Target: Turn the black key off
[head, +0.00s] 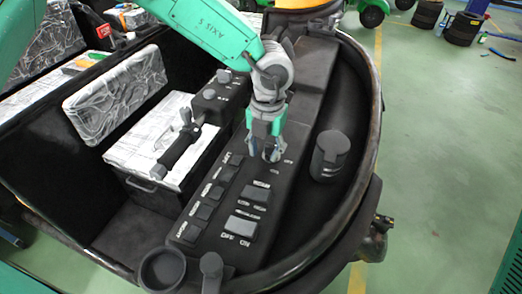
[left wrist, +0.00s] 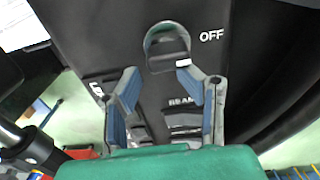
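The black key (left wrist: 167,52) shows in the left wrist view as a dark knob in a round grey-green socket on the black panel, with an OFF label to its right. My left gripper (left wrist: 158,75) is open, and its two blue-padded fingers point at the key, one to each side. The key appears just past the fingertips; I cannot tell whether they touch it. In the head view my left gripper (head: 269,153) reaches down to the panel (head: 255,215) beside small labels and hides most of the key. My right gripper is not in view.
Several switches, such as the ON/OFF rocker (head: 240,226), line the panel near the gripper. A black capped cylinder (head: 329,155) stands to the right of it. A lever (head: 178,146) and a white box (head: 160,135) lie to the left. The curved cart rim bounds the right side.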

